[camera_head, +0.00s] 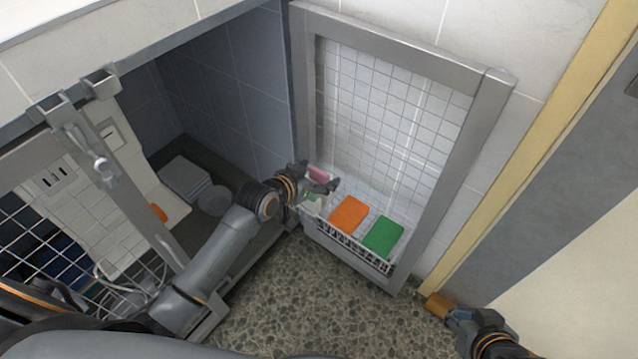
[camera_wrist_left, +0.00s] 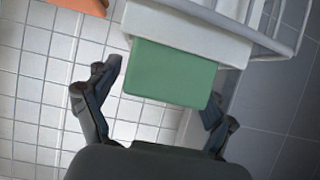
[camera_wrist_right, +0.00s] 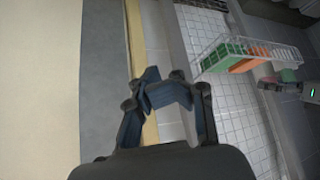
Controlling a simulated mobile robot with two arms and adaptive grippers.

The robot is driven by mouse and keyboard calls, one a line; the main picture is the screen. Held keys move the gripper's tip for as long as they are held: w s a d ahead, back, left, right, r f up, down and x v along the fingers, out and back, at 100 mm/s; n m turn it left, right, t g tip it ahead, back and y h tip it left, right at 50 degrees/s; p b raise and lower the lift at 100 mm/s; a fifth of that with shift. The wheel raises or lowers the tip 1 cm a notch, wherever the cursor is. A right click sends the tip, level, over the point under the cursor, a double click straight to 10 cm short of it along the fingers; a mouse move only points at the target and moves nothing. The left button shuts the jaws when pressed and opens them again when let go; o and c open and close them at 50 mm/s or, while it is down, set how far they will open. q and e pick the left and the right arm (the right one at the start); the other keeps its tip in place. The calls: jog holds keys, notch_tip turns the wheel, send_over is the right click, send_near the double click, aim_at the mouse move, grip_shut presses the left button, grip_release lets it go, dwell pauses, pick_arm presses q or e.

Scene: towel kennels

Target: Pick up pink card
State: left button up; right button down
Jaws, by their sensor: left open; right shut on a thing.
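The pink card (camera_head: 318,173) shows as a small patch at the far left end of the wire basket, partly hidden by my left gripper (camera_head: 321,182). It also shows at the basket's end in the right wrist view (camera_wrist_right: 288,75). I cannot make it out in the left wrist view. My left gripper is open there (camera_wrist_left: 160,92), with a green card (camera_wrist_left: 172,75) in front of and between its fingers. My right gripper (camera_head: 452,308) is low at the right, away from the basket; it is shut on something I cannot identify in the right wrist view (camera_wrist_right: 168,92).
The white wire basket (camera_head: 340,246) hangs on the mesh door (camera_head: 400,95). An orange card (camera_head: 348,214) and a green card (camera_head: 383,237) lie in it. The open kennel (camera_head: 225,90) is at the left. The stone-patterned floor (camera_head: 300,300) is clear.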

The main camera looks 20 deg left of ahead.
pick_arm(q)
jog(key=shift+w+d+f, duration=0.1)
jog(key=shift+w+f, duration=0.1)
jog(key=shift+w, duration=0.1)
jog(key=shift+c, duration=0.4)
jog(key=c, duration=1.1)
jog(key=shift+r, duration=0.2)
